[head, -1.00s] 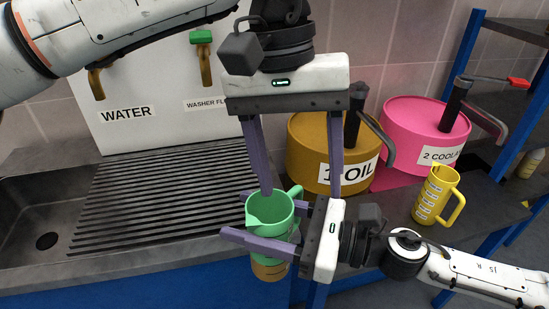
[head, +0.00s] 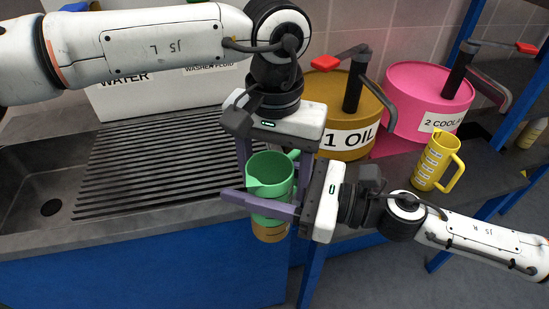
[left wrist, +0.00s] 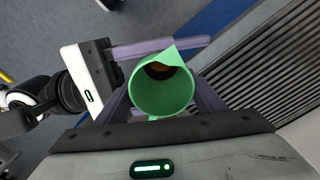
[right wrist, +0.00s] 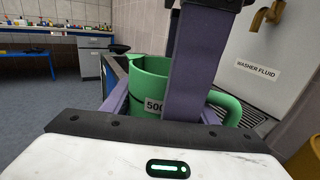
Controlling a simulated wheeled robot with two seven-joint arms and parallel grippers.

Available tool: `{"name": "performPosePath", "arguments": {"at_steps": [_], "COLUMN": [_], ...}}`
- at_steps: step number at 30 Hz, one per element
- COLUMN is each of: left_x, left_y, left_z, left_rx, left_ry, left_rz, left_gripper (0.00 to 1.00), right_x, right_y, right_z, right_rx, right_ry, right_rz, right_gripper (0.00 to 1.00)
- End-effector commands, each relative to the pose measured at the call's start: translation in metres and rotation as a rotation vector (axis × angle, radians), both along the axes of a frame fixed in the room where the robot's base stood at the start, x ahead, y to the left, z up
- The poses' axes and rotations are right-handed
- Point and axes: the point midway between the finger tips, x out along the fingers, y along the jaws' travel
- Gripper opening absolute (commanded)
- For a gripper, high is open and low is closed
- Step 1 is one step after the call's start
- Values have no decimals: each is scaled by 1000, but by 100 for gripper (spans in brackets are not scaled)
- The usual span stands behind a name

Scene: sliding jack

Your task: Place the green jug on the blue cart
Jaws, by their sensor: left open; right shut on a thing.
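The green jug (head: 268,172) is upright in front of the counter, with an amber part showing at its bottom. My right gripper (head: 258,205) is shut on it from the right, one finger across its near side. My left gripper (head: 272,168) is open above the jug, pointing down, with its fingers on either side of it; I cannot tell if they touch. The left wrist view looks into the jug's open mouth (left wrist: 162,90), with something brown inside. In the right wrist view a finger partly hides the jug (right wrist: 150,85). I cannot identify a blue cart.
The counter has a slatted drain (head: 150,165) and a sink (head: 45,195). Behind stand a white tank (head: 130,105), an oil drum (head: 345,125) and a pink coolant drum (head: 425,100). A yellow jug (head: 436,162) stands at the right. Open floor (right wrist: 60,85) shows in the right wrist view.

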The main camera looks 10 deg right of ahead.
Motion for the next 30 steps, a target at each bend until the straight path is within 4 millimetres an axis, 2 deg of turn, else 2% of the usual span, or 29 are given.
{"name": "performPosePath", "arguments": {"at_steps": [11,18,19,22,30], "left_x": [0,-1,-1,-1,0], "left_y": [0,-1,-2,-1,-1], "left_z": [-6,-5,-5,-5,-5], "left_rx": [0,-3,-4,-3,-1], "left_ry": [0,1,1,1,0], "left_rz": [0,-3,-3,-3,-1], "left_gripper": [63,23,23,22,22], "right_x": [0,0,0,0,0], "right_y": [0,0,0,0,0], "right_z": [1,1,1,1,0], "right_rx": [1,1,1,1,0], "right_ry": [-2,-2,-2,-2,0], "right_rz": [0,1,1,1,0], "right_gripper": [0,0,58,75,75]}}
